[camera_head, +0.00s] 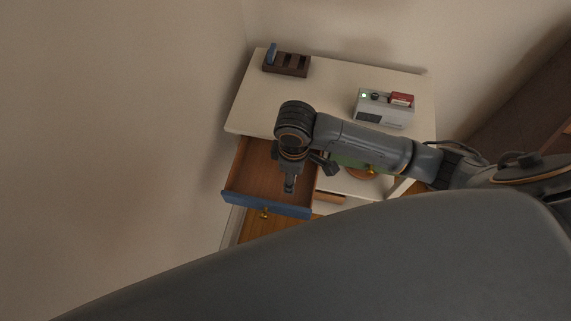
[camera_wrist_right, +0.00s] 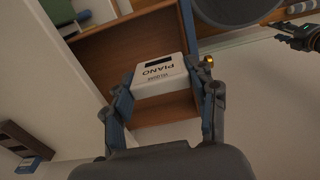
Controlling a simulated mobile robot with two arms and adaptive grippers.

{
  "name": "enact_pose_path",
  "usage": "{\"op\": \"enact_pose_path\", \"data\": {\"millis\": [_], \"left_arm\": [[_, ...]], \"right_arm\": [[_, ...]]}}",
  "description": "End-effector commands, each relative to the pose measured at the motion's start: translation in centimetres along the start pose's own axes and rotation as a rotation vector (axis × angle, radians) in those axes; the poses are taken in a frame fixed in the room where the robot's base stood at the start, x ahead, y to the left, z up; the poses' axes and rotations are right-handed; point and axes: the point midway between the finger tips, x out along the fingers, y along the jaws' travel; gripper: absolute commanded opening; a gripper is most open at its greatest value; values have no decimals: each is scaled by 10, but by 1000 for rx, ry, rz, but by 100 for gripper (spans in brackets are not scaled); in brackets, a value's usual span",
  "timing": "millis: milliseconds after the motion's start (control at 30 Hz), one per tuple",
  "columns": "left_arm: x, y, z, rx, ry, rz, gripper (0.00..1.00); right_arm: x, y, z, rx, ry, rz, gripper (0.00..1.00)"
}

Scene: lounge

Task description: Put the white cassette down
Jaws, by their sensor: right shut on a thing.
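The white cassette (camera_wrist_right: 160,76), with "PIANO" lettering upside down in the right wrist view, is between the fingers of my right gripper (camera_wrist_right: 163,82). The gripper is shut on it. Behind it in that view is the open drawer's brown interior (camera_wrist_right: 108,52). In the head view my right gripper (camera_head: 289,184) points down over the open drawer (camera_head: 254,172), near its blue front. I cannot make out the cassette there. A dark part (camera_wrist_right: 303,38), seemingly my left gripper, shows at the right wrist view's right edge; its jaws are unclear.
A white table (camera_head: 325,80) carries a dark slotted rack (camera_head: 288,66) with a blue cassette (camera_head: 271,53) at the back left. A grey player (camera_head: 384,114) with a green light and a red cassette (camera_head: 401,99) stands at the right. The table between them is clear.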

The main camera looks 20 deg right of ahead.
Motion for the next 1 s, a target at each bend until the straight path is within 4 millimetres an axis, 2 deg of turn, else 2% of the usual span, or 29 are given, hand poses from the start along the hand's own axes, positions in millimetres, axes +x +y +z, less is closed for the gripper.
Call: {"op": "enact_pose_path", "data": {"millis": [33,133,200,400,667,833,1000], "left_arm": [[-1,2,-3,-1,4,2,40],[-2,4,-5,-2,7,5,40],[-1,4,-4,-2,6,5,40],[0,5,3,-2,-4,6,40],[1,4,7,-1,-11,4,40],[2,2,7,0,-11,3,40],[2,2,7,0,-11,2,40]], "right_arm": [[4,13,-5,4,-1,1,25],[15,34,-14,3,0,0,25],[32,43,-17,1,-2,-3,25],[60,65,-27,0,0,-1,25],[76,77,-32,-1,0,-1,25],[101,76,-31,-1,-1,-3,25],[105,76,-31,-2,2,0,25]]}}
